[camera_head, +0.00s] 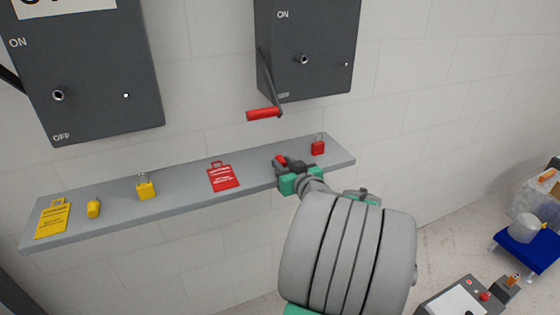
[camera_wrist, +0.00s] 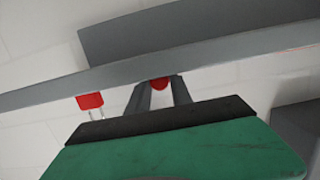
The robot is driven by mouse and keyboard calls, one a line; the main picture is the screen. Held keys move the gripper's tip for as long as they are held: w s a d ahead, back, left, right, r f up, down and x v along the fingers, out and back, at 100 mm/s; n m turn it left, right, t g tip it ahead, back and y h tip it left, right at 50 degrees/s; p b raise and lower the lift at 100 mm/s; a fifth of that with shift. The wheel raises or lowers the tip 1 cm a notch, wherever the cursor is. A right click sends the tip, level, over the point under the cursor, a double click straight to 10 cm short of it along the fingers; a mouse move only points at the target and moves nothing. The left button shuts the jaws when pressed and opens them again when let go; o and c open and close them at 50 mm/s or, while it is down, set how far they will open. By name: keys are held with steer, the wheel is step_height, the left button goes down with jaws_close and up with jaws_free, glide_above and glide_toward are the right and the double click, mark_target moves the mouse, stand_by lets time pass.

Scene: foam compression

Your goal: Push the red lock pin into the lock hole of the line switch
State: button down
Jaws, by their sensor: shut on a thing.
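The red lock pin (camera_head: 281,160) is between the fingers of my gripper (camera_head: 290,165), over the right part of the shelf. Its round red end (camera_wrist: 159,84) shows between the two grey fingers (camera_wrist: 160,92) in the wrist view. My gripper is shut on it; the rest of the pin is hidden. A dark grey switch box (camera_head: 315,45) hangs above the shelf at right. Its lever with a red grip (camera_head: 263,114) points down beside OFF. A small pale spot (camera_head: 346,64) on its face may be the lock hole. Which box is the line switch I cannot tell.
The grey shelf (camera_head: 115,213) bears a red padlock (camera_head: 318,147), also in the wrist view (camera_wrist: 90,101), a red tag (camera_head: 223,177), a yellow padlock (camera_head: 146,188), a yellow pin (camera_head: 93,208) and a yellow tag (camera_head: 53,218). Another switch box (camera_head: 85,75) hangs at left.

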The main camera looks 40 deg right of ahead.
mark_target(283, 162)
steer(key=shift+r, duration=0.1)
steer(key=shift+r+p, duration=0.5)
steer(key=shift+r, duration=0.95)
